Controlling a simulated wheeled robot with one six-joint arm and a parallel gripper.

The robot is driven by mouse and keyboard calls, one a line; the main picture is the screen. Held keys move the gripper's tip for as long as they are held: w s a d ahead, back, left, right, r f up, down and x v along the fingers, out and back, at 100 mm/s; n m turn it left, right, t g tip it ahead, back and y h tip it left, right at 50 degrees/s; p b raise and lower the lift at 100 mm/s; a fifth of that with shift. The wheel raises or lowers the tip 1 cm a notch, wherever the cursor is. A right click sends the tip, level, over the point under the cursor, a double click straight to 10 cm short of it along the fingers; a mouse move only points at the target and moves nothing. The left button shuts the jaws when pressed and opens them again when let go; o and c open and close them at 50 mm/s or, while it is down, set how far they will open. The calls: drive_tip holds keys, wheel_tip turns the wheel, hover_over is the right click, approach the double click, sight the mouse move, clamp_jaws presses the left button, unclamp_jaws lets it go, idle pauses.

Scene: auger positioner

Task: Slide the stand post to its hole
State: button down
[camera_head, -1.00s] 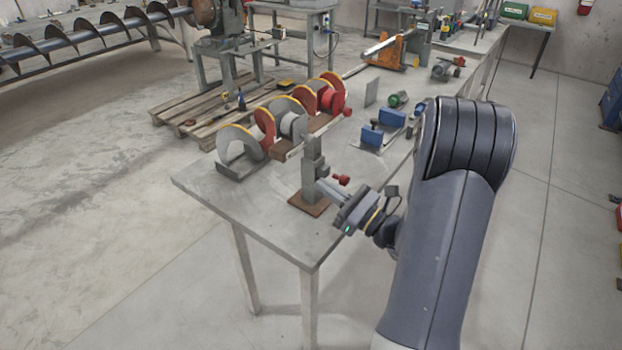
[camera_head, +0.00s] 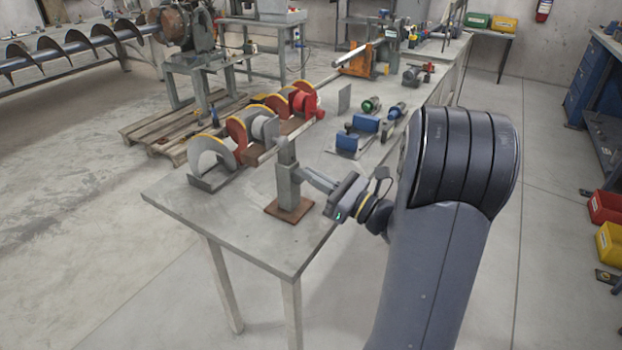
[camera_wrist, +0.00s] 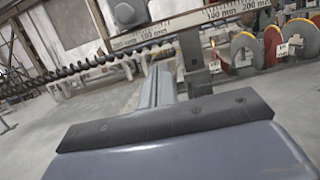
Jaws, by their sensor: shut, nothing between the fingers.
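The grey stand post (camera_head: 289,182) stands upright on a brown base plate (camera_head: 276,210) near the table's front end. My gripper (camera_head: 308,174) is shut and empty. It reaches in from the right, with its fingertips close to the upper part of the post; I cannot tell if they touch. In the wrist view, my gripper (camera_wrist: 158,86) points at a grey upright (camera_wrist: 192,50), with a bar (camera_wrist: 165,30) marked in millimetres across it. A dark round part (camera_wrist: 124,13) shows at the top. I cannot make out the post's hole.
A row of red and grey auger flights (camera_head: 238,138) stands behind the post on the grey table (camera_head: 190,208). Blue blocks (camera_head: 349,142) and a green-ended part (camera_head: 371,104) lie farther back. The table's front left corner is bare.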

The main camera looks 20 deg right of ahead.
sight(279, 156)
drive_tip(key=x, duration=0.8)
drive_tip(key=shift+r+p, duration=0.5)
drive_tip(key=shift+r, duration=0.3)
